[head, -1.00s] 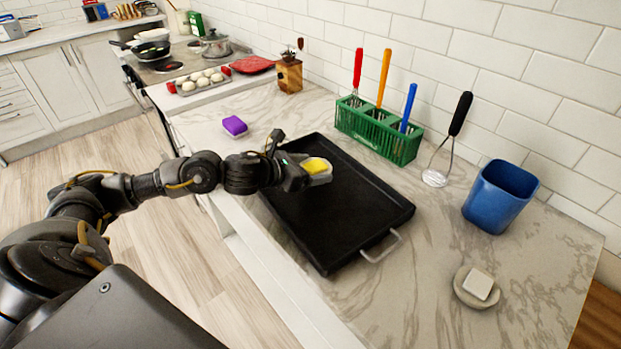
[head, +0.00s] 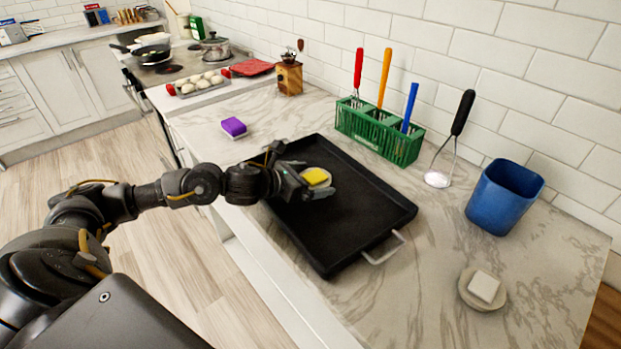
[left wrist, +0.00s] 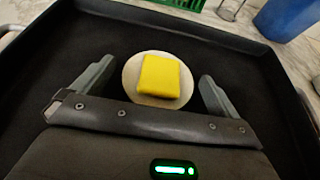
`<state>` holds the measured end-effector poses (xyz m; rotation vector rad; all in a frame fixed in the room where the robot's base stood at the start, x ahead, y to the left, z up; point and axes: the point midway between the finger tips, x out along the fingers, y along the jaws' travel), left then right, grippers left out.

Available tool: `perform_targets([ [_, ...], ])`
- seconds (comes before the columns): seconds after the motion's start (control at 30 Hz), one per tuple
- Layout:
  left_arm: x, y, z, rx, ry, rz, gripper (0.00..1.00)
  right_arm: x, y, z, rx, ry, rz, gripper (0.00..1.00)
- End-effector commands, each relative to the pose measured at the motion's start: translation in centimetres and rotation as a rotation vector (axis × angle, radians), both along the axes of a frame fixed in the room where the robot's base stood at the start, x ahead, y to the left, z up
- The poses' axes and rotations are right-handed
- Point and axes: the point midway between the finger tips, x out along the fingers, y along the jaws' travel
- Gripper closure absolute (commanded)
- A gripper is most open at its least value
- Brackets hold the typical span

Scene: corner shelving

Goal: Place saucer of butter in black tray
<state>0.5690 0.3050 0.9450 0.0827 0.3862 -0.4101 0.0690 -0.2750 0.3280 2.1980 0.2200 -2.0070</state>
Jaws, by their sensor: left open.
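A pale saucer (head: 327,189) with a yellow block of butter (head: 316,177) on it lies in the black tray (head: 345,235), toward the tray's far left part. My left gripper (head: 312,189) reaches over the tray's left side and is close to the saucer. In the left wrist view, the gripper (left wrist: 157,88) is open, with one finger on each side of the saucer (left wrist: 140,97) and a gap beside it. The butter (left wrist: 160,77) sits on top, and the black floor of the tray (left wrist: 60,60) surrounds it. My right gripper is not in view.
A second saucer (head: 468,291) with a white block (head: 483,287) stands at the front right. A purple sponge (head: 234,128) lies left of the tray.

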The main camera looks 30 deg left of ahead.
Motion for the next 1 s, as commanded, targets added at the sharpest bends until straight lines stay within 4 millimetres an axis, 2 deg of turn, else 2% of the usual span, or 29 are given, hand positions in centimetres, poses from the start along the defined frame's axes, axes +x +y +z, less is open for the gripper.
perform_targets([
  [0.17, 0.0, 0.0, 0.6, 0.000, 0.000, 0.000, 0.01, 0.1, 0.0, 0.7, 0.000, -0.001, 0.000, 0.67],
  [0.27, -1.2, 0.7, 0.6, 0.004, 0.000, 0.001, 0.01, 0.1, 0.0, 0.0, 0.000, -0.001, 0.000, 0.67],
  [0.63, -7.7, 3.4, 3.3, 0.007, 0.002, -0.002, 0.01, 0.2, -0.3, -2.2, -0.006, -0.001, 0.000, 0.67],
  [0.87, -9.6, 4.3, 4.4, 0.004, 0.002, 0.001, 0.01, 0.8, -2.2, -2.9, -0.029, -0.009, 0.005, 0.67],
  [1.0, -10.1, 4.4, 4.8, 0.001, 0.001, -0.001, 0.01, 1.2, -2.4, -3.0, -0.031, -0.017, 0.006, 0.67],
])
